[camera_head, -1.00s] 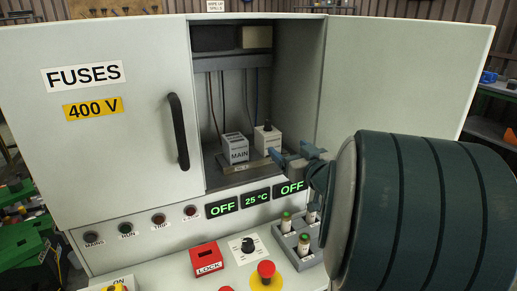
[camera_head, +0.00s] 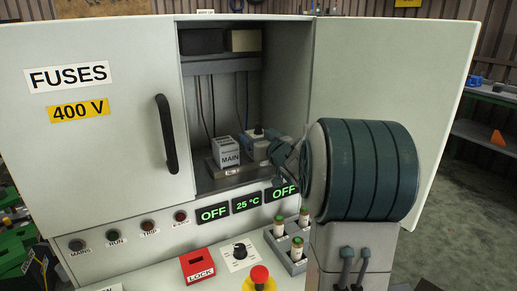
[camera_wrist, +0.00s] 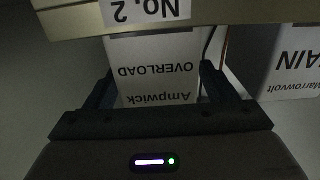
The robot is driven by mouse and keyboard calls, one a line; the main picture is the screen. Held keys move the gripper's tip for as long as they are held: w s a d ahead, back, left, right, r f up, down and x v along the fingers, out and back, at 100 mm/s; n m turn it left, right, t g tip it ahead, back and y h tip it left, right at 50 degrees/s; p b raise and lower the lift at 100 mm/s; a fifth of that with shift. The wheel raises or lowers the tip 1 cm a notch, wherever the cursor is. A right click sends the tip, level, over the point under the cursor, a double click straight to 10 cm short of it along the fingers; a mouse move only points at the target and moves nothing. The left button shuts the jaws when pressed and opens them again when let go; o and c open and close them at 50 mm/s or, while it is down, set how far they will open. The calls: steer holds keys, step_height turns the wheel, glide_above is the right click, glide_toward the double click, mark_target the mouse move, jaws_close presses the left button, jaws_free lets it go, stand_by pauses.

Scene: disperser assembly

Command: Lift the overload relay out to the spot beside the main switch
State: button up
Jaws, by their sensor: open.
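The overload relay (camera_head: 257,134) is a pale box at the right of the metal rail inside the open cabinet bay, partly hidden by my gripper. In the wrist view the relay (camera_wrist: 155,62) appears upside down with the label "Ampwick OVERLOAD". My gripper (camera_head: 262,148) reaches into the bay from the right. In the wrist view its open fingers (camera_wrist: 156,88) stand on either side of the relay. The main switch (camera_head: 226,155), a white block marked MAIN, sits left of the relay. It also shows at the right of the wrist view (camera_wrist: 293,65).
The cabinet's FUSES door (camera_head: 90,140) is shut at the left; another door panel (camera_head: 395,75) stands at the right. Wires hang behind the devices. A "No. 2" strip (camera_wrist: 146,10) crosses the wrist view. Fuses (camera_head: 297,247), a red lock box (camera_head: 197,266) and knobs stand below.

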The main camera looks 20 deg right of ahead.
steer(key=shift+w, duration=0.15)
steer(key=c, duration=1.3)
